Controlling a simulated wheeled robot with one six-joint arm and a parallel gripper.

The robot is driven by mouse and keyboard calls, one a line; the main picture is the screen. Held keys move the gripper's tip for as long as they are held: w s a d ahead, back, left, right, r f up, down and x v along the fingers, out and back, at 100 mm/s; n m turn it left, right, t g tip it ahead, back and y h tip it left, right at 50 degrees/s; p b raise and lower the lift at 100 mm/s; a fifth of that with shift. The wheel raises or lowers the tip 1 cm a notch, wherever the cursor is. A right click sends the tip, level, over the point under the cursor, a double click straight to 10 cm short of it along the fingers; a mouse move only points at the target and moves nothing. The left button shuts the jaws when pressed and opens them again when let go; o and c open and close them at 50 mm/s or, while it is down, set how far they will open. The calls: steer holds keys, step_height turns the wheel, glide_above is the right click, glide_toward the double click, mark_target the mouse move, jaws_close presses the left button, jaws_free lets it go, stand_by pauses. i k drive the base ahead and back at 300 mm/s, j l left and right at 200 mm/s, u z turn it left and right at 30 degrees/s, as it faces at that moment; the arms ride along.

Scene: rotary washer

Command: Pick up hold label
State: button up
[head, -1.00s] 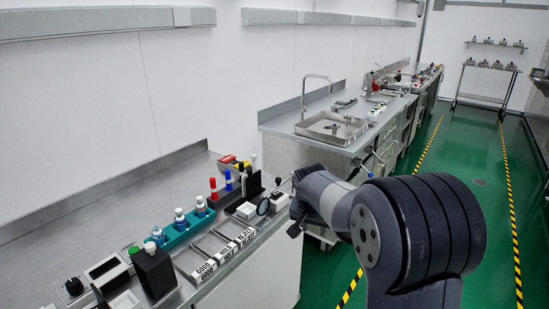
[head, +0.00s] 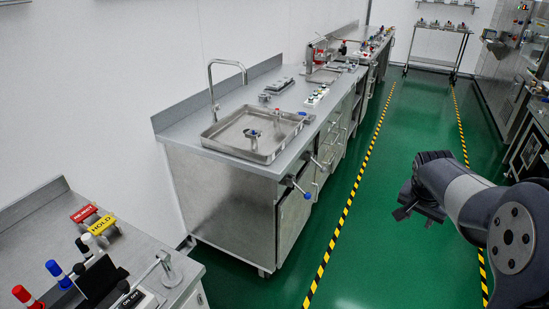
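The hold label (head: 102,225) is a yellow tag with the word HOLD, on the near steel bench at the lower left of the head view. It sits beside a red label (head: 84,213), in front of it to the right. My gripper (head: 418,207) is dark and hangs over the green floor at the right, far from the label and holding nothing that I can see. Its fingers are small and partly seen, so I cannot tell whether it is open or shut.
The near bench (head: 40,245) also carries marker-like sticks with red, blue and white caps and an ON/OFF switch box (head: 138,300). A steel bench with a sink tray (head: 253,133) stands beyond a gap. Green floor (head: 375,240) with striped tape is clear.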

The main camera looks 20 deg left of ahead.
mark_target(108, 221)
steer(key=i+u, duration=0.7)
steer(key=i+l+u, duration=0.2)
steer(key=u, duration=0.2)
steer(key=i+u, duration=0.15)
steer(key=u, duration=0.3)
steer(key=i+u, duration=0.2)
steer(key=u, duration=0.3)
steer(key=i+l+u, duration=0.15)
steer(key=u, duration=0.3)
steer(key=i+l+u, duration=0.1)
steer(key=u, duration=0.35)
steer(key=i+l+u, duration=0.4)
steer(key=u, duration=0.25)
